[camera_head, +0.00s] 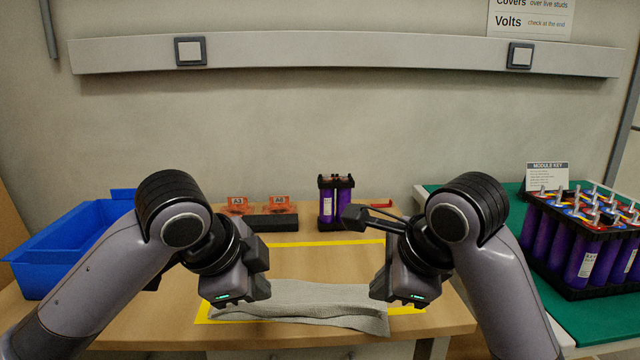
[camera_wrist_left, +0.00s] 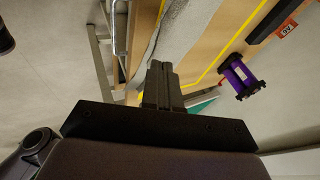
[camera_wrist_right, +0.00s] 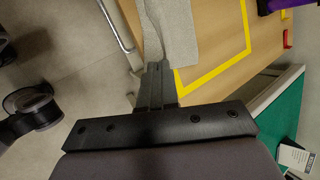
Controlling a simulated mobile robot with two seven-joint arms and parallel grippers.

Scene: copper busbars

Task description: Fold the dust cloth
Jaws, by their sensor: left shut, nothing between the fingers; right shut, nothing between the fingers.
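The grey dust cloth (camera_head: 310,306) lies on the table inside a yellow taped outline, as a long strip running left to right near the front edge. My left gripper (camera_head: 262,292) is shut and empty at the strip's left part. My right gripper (camera_head: 378,291) is shut and empty at its right part. The cloth shows beyond the closed fingers in the left wrist view (camera_wrist_left: 188,28) and in the right wrist view (camera_wrist_right: 172,28). I cannot tell whether the fingers touch it. Parts of the cloth's ends are hidden behind the grippers.
A blue bin (camera_head: 60,250) stands at the left. Behind the yellow outline (camera_head: 330,244) are a black tray (camera_head: 272,223) with orange labelled covers and a purple cell module (camera_head: 335,203). A larger module (camera_head: 580,240) sits on the green mat at the right.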

